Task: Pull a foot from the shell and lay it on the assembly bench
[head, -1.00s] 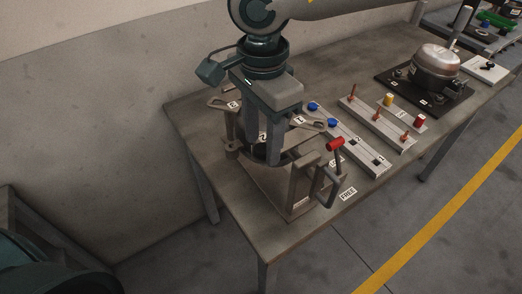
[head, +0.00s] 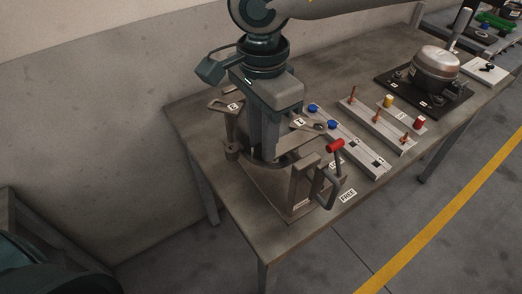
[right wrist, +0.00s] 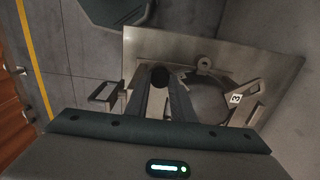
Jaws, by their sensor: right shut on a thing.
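My right gripper (head: 268,152) points down over the clamp fixture at the near end of the bench (head: 232,203). Its jaws are shut on a foot, mostly hidden by the fingers; a dark round end (right wrist: 160,76) shows between the fingertips in the right wrist view. The dark, rounded shell (right wrist: 208,100) sits in the fixture beside the fingers. Two other feet, one marked 3 (head: 230,105) and one marked 2 (head: 308,124), stick out around the shell. The foot marked 3 also shows in the right wrist view (right wrist: 243,98). My left gripper is not in view.
A red-handled clamp (head: 335,146) stands at the fixture's front. A FREE label (head: 348,196) lies near the bench edge. To the right are a rail with blue caps (head: 348,140), a rail with copper pins (head: 378,125) and a compressor (head: 435,62) on a dark plate.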

